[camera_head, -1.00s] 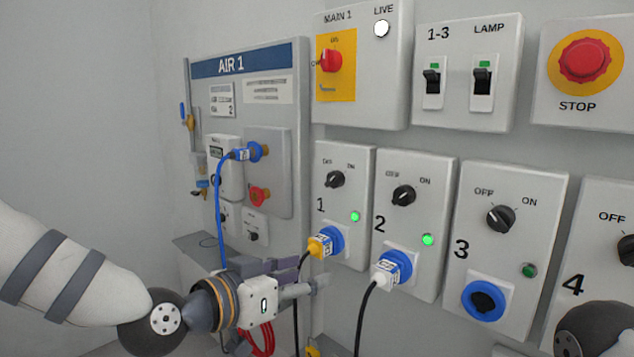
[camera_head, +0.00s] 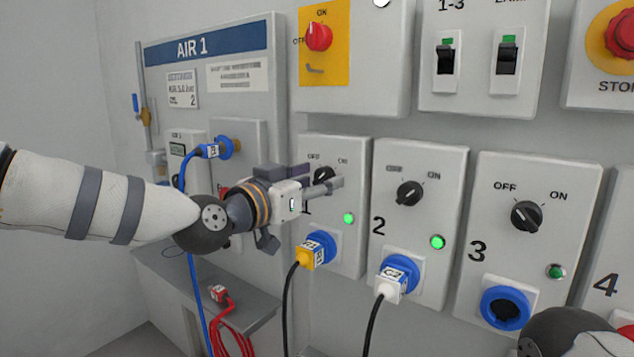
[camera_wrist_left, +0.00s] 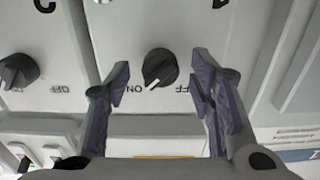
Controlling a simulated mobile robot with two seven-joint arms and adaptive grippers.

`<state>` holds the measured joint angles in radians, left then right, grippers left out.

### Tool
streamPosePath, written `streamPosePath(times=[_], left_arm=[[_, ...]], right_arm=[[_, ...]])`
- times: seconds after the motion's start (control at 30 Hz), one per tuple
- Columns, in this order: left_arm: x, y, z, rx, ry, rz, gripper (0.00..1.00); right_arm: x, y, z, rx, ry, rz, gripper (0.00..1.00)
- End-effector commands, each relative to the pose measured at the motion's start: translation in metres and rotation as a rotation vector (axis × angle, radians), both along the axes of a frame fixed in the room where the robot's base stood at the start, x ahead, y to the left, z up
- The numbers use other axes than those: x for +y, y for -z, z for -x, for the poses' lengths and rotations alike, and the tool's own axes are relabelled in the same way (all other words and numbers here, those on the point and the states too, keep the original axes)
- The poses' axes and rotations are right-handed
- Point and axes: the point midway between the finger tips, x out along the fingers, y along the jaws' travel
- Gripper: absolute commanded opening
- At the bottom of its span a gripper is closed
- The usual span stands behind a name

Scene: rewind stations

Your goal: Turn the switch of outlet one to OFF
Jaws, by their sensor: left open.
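The outlet one panel (camera_head: 356,190) is light grey, with a lit green lamp (camera_head: 349,218) and a yellow plug (camera_head: 311,254) in its blue socket. Its black rotary switch (camera_wrist_left: 159,66) shows in the left wrist view, with its white pointer toward ON. In the head view my fingers partly hide this switch and the number 1. My left gripper (camera_head: 328,184) is open in front of the switch. In the left wrist view the gripper (camera_wrist_left: 159,86) has a purple-grey finger on each side of the switch, with visible gaps. My right gripper is not in view.
The outlet two switch (camera_head: 409,194) and its white plug (camera_head: 391,288) are close on the right, then outlet three (camera_head: 527,216). The red main switch (camera_head: 319,37) is above. The AIR 1 board (camera_head: 262,110) with a blue hose stands left, over a grey shelf (camera_head: 160,265).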

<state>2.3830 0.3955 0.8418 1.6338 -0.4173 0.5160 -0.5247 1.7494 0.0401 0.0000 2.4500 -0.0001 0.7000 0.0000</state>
Motion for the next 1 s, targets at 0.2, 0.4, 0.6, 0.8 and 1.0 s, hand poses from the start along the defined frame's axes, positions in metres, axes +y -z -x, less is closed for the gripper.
streamPosePath(times=[0.2, 0.4, 0.6, 0.8, 1.0], left_arm=[[-0.0040, -0.0016, -0.0047, -0.001, 0.001, 0.000, 0.49], [-0.0038, -0.0020, -0.0044, -0.001, 0.001, 0.000, 0.29], [-0.0038, -0.0018, -0.0043, -0.001, 0.001, 0.000, 0.01], [-0.0038, -0.0015, -0.0043, 0.009, 0.001, 0.014, 0.01], [-0.0037, -0.0009, -0.0045, 0.061, 0.001, 0.084, 0.01]], right_arm=[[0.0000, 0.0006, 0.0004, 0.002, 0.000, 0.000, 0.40], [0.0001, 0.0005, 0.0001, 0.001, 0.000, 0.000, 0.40], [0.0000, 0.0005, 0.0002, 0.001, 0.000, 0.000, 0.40], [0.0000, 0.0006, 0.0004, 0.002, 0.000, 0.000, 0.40], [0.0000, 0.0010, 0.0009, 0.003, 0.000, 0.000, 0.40]])
